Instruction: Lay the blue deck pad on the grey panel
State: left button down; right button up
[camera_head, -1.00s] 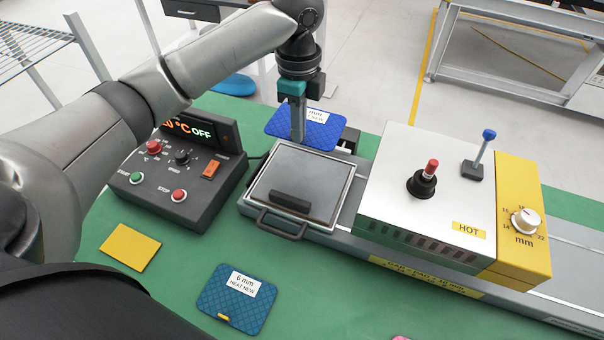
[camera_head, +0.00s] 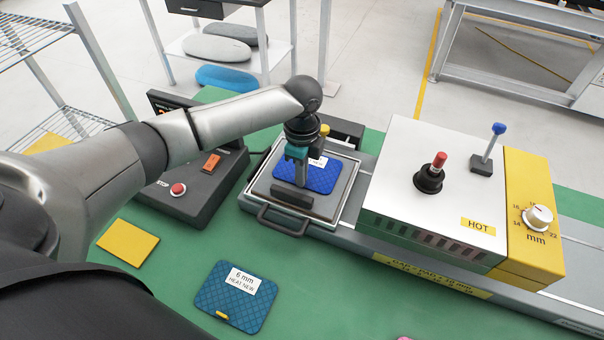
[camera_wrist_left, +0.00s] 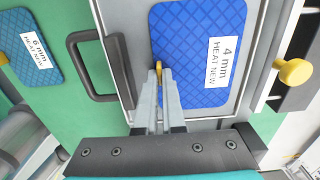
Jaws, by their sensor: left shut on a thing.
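The blue deck pad (camera_head: 323,178), with a white label reading 4 mm HEAT NEW, is over the grey panel (camera_head: 264,186) in the framed tray. It also shows large in the left wrist view (camera_wrist_left: 205,35). My left gripper (camera_head: 301,183) is shut on the pad's small yellow tab (camera_wrist_left: 158,67), at the pad's near edge. The pad looks flat and inside the tray frame. I cannot tell whether it touches the panel or is slightly above it. My right gripper is not in view.
A second, teal-blue pad (camera_head: 237,296) marked 6 mm and a yellow card (camera_head: 128,243) lie on the green mat. The control box (camera_head: 205,180) stands left of the tray. The white press (camera_head: 425,195) marked HOT stands close on its right. A black handle (camera_head: 283,222) juts out in front.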

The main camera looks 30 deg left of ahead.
pick_arm(q)
jog(key=c, duration=1)
grip_release()
notch_tip(320, 180, up, 12)
jog(key=shift+r+p, duration=0.1)
jog(key=shift+p, duration=0.85)
